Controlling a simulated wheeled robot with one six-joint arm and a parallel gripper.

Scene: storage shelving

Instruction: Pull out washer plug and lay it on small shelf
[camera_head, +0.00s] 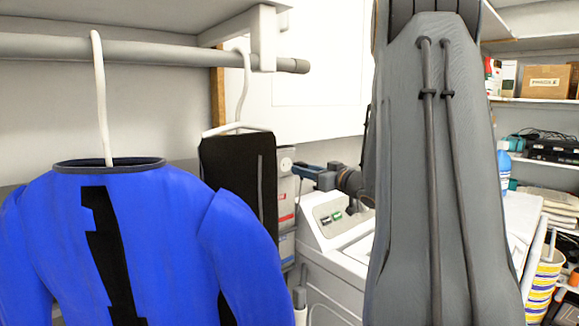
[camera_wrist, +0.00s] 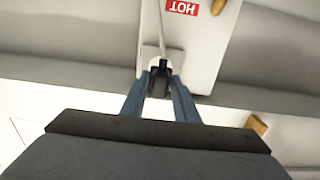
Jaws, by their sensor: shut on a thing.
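My gripper (camera_wrist: 161,75) has two blue fingers closed on a small black plug (camera_wrist: 160,70) in the wrist view. A light outlet plate (camera_wrist: 150,54) is right behind the plug, and a thin grey cord runs up from there. I cannot tell whether the plug's prongs are in the outlet. In the head view my gripper (camera_head: 307,171) is at the back, beside the pale wall panel (camera_head: 286,190) above the washer; the plug is too small to make out there. The white washer (camera_head: 335,222) stands below. I cannot tell which shelf is the small one.
A blue jersey (camera_head: 160,250) and a dark garment (camera_head: 238,180) hang from a rod (camera_head: 150,52) at left, partly hiding the wall panel. The panel bears a red HOT label (camera_wrist: 182,7) beside a brass-coloured part (camera_wrist: 218,6). Loaded shelves (camera_head: 540,102) stand at right.

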